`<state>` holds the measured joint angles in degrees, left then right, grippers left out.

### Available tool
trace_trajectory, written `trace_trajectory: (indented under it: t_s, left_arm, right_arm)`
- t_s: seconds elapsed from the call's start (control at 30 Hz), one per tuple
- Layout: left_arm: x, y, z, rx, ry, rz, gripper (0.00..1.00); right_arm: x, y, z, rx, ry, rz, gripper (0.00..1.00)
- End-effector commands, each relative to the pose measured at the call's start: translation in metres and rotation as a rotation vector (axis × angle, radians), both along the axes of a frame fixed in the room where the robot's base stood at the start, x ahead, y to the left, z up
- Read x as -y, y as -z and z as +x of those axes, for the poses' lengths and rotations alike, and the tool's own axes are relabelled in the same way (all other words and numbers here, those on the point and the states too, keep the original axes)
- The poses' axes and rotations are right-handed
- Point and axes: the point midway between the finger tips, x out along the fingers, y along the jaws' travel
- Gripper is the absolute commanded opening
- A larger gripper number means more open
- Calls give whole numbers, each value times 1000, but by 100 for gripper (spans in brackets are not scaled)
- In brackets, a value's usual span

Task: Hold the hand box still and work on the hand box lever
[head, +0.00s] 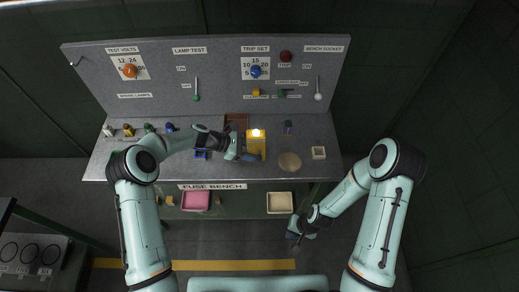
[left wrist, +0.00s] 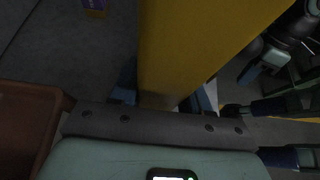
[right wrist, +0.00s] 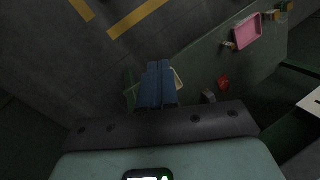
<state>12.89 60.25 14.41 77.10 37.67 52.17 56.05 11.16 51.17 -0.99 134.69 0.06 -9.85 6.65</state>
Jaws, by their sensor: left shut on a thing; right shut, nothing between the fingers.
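The hand box appears to be the yellow box (head: 256,147) on the bench top, with a bright lit patch on its upper part. My left gripper (head: 247,156) is shut on it from its left side. In the left wrist view the yellow body (left wrist: 195,45) stands between the blue fingers. I cannot make out a lever on the box. My right gripper (head: 295,239) is shut and empty, low in front of the bench and apart from it. In the right wrist view its blue fingers (right wrist: 155,85) lie together.
The fuse bench (head: 215,172) has a back panel (head: 215,70) with knobs and levers. A round tan disc (head: 290,162) and a small cream box (head: 318,153) stand right of the yellow box. A brown tray (head: 236,119) is behind it. Pink (head: 196,200) and cream (head: 280,203) trays sit below.

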Motion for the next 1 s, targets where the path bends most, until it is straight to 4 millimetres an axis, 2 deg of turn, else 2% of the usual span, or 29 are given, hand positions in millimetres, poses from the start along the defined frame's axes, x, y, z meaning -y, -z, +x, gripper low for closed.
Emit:
trace_trajectory:
  t_s: [0.03, 0.1, 0.17, 0.27, 0.3, 0.37, 0.4, 0.5, 0.6, 0.7, 0.8, 1.0]
  left_arm:
    - [0, 0, 0, 0, 1, 0, 0]
    - [0, 0, 0, 0, 1, 0, 0]
    - [0, 0, 0, 0, 1, 0, 0]
    - [0, 0, 0, 0, 0, 0, 0]
    - [0, 0, 0, 0, 0, 0, 0]
    - [0, 0, 0, 0, 0, 0, 0]
    - [0, 0, 0, 0, 0, 0, 0]
    - [0, 0, 0, 0, 0, 0, 0]
    - [0, 0, 0, 0, 0, 0, 0]
    - [0, 0, 0, 0, 0, 0, 0]
    - [0, 0, 0, 0, 1, 0, 0]
    - [0, 0, 0, 0, 1, 0, 0]
  right_arm:
    - [-4, -16, 30, 25, -2, -3, 0]
    - [-12, -43, 66, 33, 4, -1, 0]
    - [-22, -72, 94, 39, 11, 1, 0]
    - [-40, -131, 133, 46, 24, 8, 0]
    - [-48, -157, 145, 49, 28, 12, 0]
    - [-60, -198, 159, 54, 27, 16, 0]
    - [-68, -224, 166, 58, 19, 16, 0]
    - [-82, -285, 174, 82, -42, -4, 0]
    - [-87, -329, 177, 120, -143, -54, 0]
    - [-87, -359, 179, 157, -239, -113, 0]
    - [-84, -375, 180, 181, -301, -155, 0]
    - [-83, -382, 180, 188, -328, -176, 0]
